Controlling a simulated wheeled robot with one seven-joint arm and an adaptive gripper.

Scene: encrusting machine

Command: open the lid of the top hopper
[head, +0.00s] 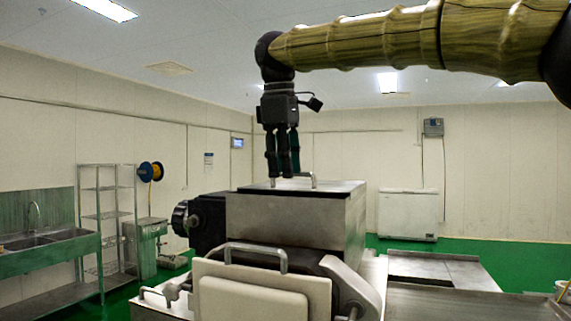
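The top hopper (285,222) is a grey metal box on top of the machine in the head view. Its flat lid (342,186) lies level on it, with no visible gap. A metal bar handle (308,175) stands on the lid; my fingers partly cover it. My gripper (283,176) points straight down, with its dark fingertips at the height of the handle. The fingers overlap the handle in the picture. I cannot tell whether they touch it, straddle it or are in front of it, nor whether they are closed.
A lower pale panel with a metal handle (254,248) is in front of the hopper. A dark motor part with a knob (183,219) sticks out at the hopper's left. Sink (45,240), shelf rack (106,215) and white chest (408,213) stand farther off. Space above the lid looks clear except for my arm.

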